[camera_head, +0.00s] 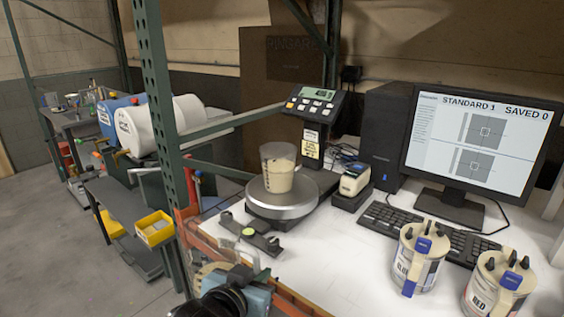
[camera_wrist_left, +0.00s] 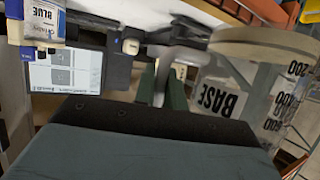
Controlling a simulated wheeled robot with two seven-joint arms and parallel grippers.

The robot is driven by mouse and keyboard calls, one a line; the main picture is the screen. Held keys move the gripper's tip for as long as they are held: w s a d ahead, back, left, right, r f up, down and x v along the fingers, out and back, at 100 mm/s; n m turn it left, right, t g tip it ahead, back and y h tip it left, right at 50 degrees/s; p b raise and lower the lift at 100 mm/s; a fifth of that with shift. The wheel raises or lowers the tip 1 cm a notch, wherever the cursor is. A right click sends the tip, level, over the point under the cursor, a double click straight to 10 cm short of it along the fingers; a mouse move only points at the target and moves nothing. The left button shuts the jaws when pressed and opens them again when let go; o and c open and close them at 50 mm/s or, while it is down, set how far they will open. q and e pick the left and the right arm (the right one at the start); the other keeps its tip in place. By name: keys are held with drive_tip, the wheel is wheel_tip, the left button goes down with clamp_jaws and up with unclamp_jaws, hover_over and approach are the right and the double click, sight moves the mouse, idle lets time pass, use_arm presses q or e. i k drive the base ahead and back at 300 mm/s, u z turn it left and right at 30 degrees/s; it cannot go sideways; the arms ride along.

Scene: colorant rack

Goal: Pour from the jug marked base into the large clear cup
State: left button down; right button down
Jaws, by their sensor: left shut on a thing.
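A large clear cup (camera_head: 277,168) with cream-coloured contents in its lower part stands upright on the round plate of the scale (camera_head: 284,206). My left gripper (camera_head: 249,236) is low, in front of the scale in the head view. It is shut on the jug marked base. In the left wrist view that jug (camera_wrist_left: 215,98) is close, to the right of the fingers, with its BASE lettering facing the camera. My right gripper is out of view.
The blue colorant pot (camera_head: 418,258) and red colorant pot (camera_head: 499,286) stand at the front right. The keyboard (camera_head: 437,226), monitor (camera_head: 468,145) and a small device (camera_head: 353,184) lie behind. A green rack post (camera_head: 160,110) rises left of the scale.

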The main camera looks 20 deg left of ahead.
sight(277, 160)
drive_tip(key=k, duration=0.65)
drive_tip(key=u, duration=0.7)
drive_tip(key=i, duration=1)
drive_tip(key=z, duration=0.1)
